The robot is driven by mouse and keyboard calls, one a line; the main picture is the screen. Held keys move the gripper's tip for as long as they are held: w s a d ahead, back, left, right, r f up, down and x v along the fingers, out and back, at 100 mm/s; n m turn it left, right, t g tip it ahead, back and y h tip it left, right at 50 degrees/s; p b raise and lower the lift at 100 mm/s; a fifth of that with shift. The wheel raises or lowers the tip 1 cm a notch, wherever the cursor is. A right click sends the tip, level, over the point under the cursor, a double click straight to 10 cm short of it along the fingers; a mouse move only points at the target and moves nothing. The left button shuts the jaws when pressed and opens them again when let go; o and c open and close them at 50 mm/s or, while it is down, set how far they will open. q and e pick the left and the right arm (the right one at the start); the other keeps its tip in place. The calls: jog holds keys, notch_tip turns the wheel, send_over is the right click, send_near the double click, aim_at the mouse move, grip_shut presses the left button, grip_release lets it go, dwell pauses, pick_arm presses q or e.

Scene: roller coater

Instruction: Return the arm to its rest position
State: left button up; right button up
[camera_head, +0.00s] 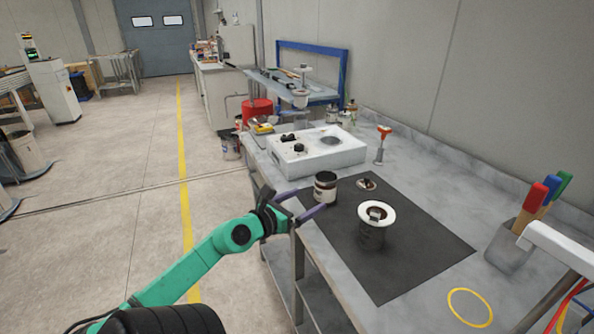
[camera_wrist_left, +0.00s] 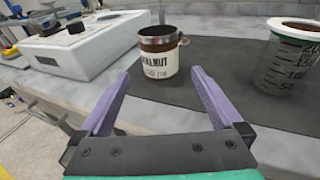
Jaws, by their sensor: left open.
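My left arm (camera_head: 205,256) is green and comes in from the lower left in the head view. Its gripper (camera_head: 303,203) has purple fingers, is open and empty, and is at the left edge of the workbench. In the left wrist view the open fingers (camera_wrist_left: 155,98) point at a small labelled metal can (camera_wrist_left: 157,62). The can stands upright on the dark mat just beyond the fingertips, and it also shows in the head view (camera_head: 325,190). My right gripper is not in view.
A dark mat (camera_head: 425,250) on the workbench holds a graduated cup with a white rim (camera_head: 376,214) and a small lid-like piece (camera_head: 366,184). A white box machine (camera_head: 315,155) stands behind. A holder (camera_head: 509,250) with coloured handles is at right. Open floor (camera_head: 110,220) lies left.

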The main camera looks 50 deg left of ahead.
pick_arm(q)
jog(key=v, duration=0.3)
dwell(0.5)
